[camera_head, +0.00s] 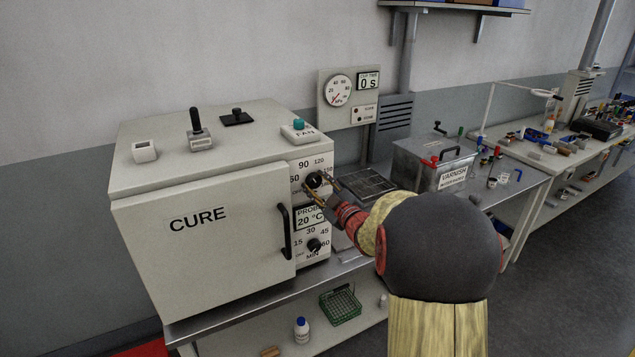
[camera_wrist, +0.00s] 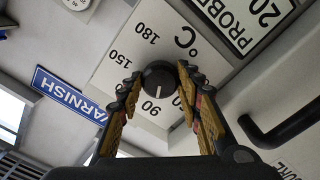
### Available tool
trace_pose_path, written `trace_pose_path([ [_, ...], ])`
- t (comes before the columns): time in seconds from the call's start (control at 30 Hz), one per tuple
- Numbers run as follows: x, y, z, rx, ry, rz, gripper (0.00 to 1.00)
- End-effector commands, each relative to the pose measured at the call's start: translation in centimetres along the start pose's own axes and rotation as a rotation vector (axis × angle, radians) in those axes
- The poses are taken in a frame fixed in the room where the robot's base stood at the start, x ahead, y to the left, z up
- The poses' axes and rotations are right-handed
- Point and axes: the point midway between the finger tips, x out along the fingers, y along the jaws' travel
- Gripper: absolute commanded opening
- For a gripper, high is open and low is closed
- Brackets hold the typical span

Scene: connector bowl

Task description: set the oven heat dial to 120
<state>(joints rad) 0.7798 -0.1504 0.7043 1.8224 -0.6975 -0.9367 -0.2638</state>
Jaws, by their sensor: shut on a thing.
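The oven heat dial (camera_head: 314,180) is a round black knob on the upper control panel of the CURE oven (camera_head: 215,235). Numbers such as 60, 90, 120 and 150 ring it. My gripper (camera_head: 319,187) reaches it from the right and is shut on the knob. In the wrist view the dial (camera_wrist: 159,77) sits between the two fingertips of my gripper (camera_wrist: 160,83), one on each side. The 90 shows just below the knob there and the 120 to its left. A pale mark seems to lie on the 90 side, but I cannot read the pointer surely.
A PROBE display (camera_head: 311,217) reading 20 °C and a minutes dial (camera_head: 314,245) sit below. The oven door handle (camera_head: 285,232) stands out to the left. A VARNISH tank (camera_head: 433,162) stands at right.

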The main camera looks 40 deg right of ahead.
Motion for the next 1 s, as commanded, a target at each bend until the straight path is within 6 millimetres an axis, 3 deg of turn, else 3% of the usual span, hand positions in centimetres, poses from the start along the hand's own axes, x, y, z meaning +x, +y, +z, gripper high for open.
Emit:
trace_pose_path([
  [0.6, -0.04, -0.16, 0.02, 0.579, -0.005, -0.002, 0.1],
  [1.0, -0.04, -0.23, 0.06, 0.848, -0.005, -0.001, 0.1],
])
